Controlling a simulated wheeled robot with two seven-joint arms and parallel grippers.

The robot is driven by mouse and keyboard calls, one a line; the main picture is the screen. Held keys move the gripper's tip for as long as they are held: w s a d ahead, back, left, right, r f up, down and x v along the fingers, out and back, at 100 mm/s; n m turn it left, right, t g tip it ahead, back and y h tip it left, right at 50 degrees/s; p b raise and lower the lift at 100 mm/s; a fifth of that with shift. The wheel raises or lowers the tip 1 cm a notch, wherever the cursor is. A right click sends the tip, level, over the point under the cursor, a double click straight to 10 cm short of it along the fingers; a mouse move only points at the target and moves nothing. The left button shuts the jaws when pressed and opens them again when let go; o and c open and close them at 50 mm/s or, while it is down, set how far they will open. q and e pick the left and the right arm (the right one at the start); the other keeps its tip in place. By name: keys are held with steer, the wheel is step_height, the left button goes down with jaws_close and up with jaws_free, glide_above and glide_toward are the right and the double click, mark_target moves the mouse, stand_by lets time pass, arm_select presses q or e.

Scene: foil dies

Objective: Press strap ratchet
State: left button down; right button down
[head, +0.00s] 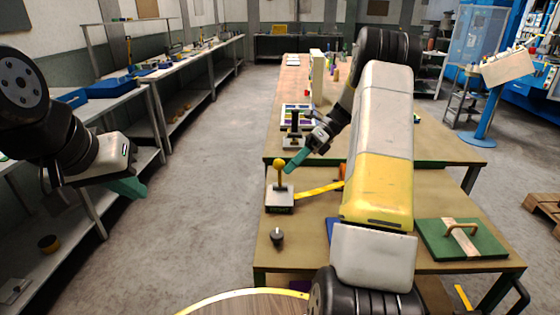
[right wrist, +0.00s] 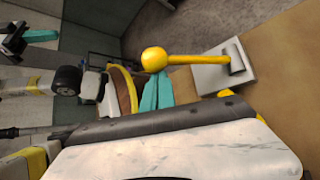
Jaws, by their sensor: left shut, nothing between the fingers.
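The strap ratchet (head: 280,199) is a grey block on the near wooden table with an upright lever topped by a yellow ball (head: 279,163). A yellow strap (head: 318,189) runs from it to the right, partly behind my arm. My right gripper (head: 295,160) has its teal fingertips just right of the ball. In the right wrist view the fingers (right wrist: 156,92) look closed together, with the ball (right wrist: 154,59) right at their tips. I cannot tell if they touch. My left gripper (head: 128,188) is shut and empty, far left of the table.
A dark knob (head: 277,237) stands in front of the ratchet. A green board with a wooden handle (head: 462,238) lies at the table's right. Floor to the left is clear.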

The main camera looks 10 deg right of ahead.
steer(key=v, duration=0.7)
steer(key=shift+w+d+r, duration=0.15)
steer(key=shift+d+r, duration=0.1)
steer(key=shift+d, duration=0.05)
steer(key=s+a+r+n+t+h, duration=0.4)
steer(key=s+a+r+n+h, duration=0.2)
steer(key=s+a+r+n, duration=0.45)
steer(key=s+a+n+t+h, duration=0.1)
steer(key=s+n+t, duration=0.4)
steer(key=s+n, duration=0.9)
steer(key=shift+s+a+f+n+t+h, duration=0.3)
steer(key=shift+a+n+h, duration=0.1)
steer(key=shift+h, duration=0.3)
